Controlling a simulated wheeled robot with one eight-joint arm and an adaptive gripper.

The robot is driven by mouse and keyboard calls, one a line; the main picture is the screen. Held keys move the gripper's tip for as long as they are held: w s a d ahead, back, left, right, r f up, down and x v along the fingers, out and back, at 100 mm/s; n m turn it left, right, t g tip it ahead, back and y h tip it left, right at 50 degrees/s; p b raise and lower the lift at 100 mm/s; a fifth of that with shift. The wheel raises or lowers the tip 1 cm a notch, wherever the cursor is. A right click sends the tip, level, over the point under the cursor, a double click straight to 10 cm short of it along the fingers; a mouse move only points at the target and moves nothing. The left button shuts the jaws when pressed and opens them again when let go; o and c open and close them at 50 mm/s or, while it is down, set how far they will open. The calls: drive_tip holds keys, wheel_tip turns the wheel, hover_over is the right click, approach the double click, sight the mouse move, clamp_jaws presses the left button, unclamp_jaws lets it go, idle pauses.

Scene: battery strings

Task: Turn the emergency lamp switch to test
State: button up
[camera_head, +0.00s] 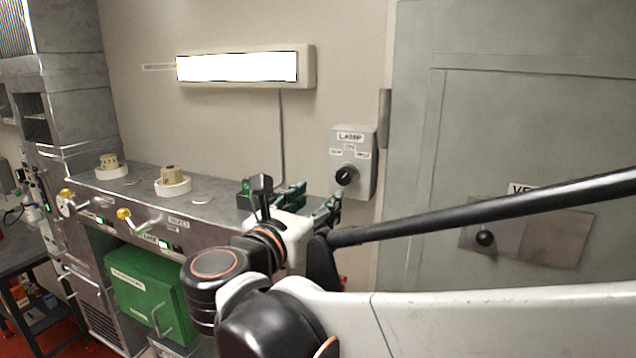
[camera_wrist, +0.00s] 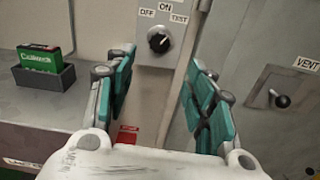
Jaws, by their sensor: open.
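The lamp switch is a black rotary knob (camera_head: 346,175) on a grey wall box (camera_head: 366,150) labelled LAMP. In the wrist view the knob (camera_wrist: 159,41) sits below the labels OFF, ON and TEST. Its light pointer mark leans to the upper right, but I cannot tell exactly which label it points at. The emergency lamp (camera_head: 245,67) on the wall above is lit. My gripper (camera_wrist: 160,90) is open and empty, its green-padded fingers apart, below and short of the knob, one to each side. In the head view my arm partly hides the gripper.
A grey door (camera_head: 415,200) stands right of the box, with a black-knobbed VENT plate (camera_head: 540,238). A steel bench (camera_head: 140,190) is on the left. A green box in a dark holder (camera_wrist: 44,78) stands on it, left of my gripper. The space before the knob looks clear.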

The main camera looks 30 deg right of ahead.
sight(342, 178)
drive_tip(key=p+x, duration=0.1)
drive_tip(key=x, duration=1.3)
drive_tip(key=shift+p, duration=0.35)
drive_tip(key=shift+c, duration=0.3)
drive_tip(key=c, duration=1)
